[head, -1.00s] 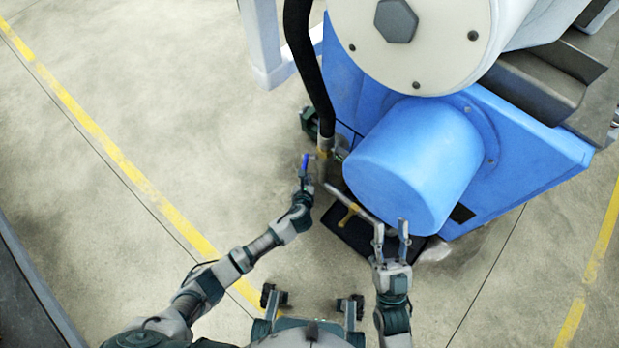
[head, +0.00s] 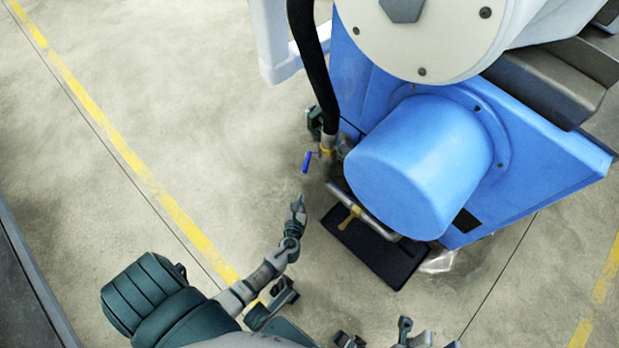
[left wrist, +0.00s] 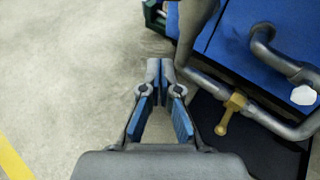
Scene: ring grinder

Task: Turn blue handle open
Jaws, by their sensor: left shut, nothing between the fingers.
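The small blue handle (head: 307,161) sits just left of the pipe fitting (head: 327,152) below the black hose. It stands steeply, leaning slightly, in the head view. My left gripper (head: 299,200) is below the handle in the picture, apart from it, with a strip of floor between. Its fingertips (left wrist: 160,68) meet in the left wrist view, with nothing between them. My right gripper (head: 412,332) is partly cut off at the bottom edge of the head view.
The metal pipe (head: 365,211) with a yellow handle (head: 349,217) runs right of my left gripper, over a black tray (head: 385,262). The blue machine housing (head: 415,165) and black hose (head: 314,70) stand beyond. The floor (head: 200,120) to the left is clear.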

